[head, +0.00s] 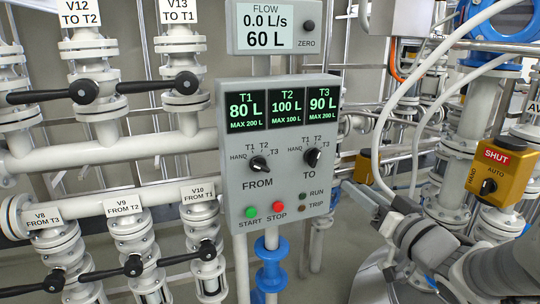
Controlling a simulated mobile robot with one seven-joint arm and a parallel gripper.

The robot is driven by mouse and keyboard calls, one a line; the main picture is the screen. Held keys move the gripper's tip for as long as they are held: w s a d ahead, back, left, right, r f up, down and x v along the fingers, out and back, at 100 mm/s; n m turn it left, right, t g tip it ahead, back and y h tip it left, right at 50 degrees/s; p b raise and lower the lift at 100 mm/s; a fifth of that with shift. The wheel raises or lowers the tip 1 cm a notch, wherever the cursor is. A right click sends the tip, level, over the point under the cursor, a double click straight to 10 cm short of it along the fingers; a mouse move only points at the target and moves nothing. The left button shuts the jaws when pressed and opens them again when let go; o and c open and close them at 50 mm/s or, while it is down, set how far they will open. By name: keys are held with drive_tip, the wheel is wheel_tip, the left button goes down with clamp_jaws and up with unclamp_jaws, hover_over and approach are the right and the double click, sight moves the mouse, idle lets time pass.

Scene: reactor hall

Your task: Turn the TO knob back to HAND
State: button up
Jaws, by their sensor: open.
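The TO knob (312,157) is a black rotary knob on the right of the grey control panel (233,195). Its marks read HAND, T1, T2 and T3. Its pointer appears turned to the upper right, away from HAND at its left; whether it is at T2 or T3 is hard to tell. The similar FROM knob (259,164) is to its left; its setting is too small to read surely. My arm enters at the lower right. My gripper (378,220) is partly seen there, open, below and right of the TO knob and apart from it.
Green START (251,212) and red STOP (278,208) buttons are below the knobs. A flow display (265,25) above reads 0.0 L/s and 60 L. Valve pipes with black levers (183,84) stand left. A yellow SHUT box (503,170) and white hoses are on the right.

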sight(318, 157)
drive_tip(key=p+x, duration=0.3)
drive_tip(key=x, duration=1.3)
drive_tip(key=shift+w+p, duration=0.35)
drive_tip(key=shift+w, duration=0.05)
clamp_jaws()
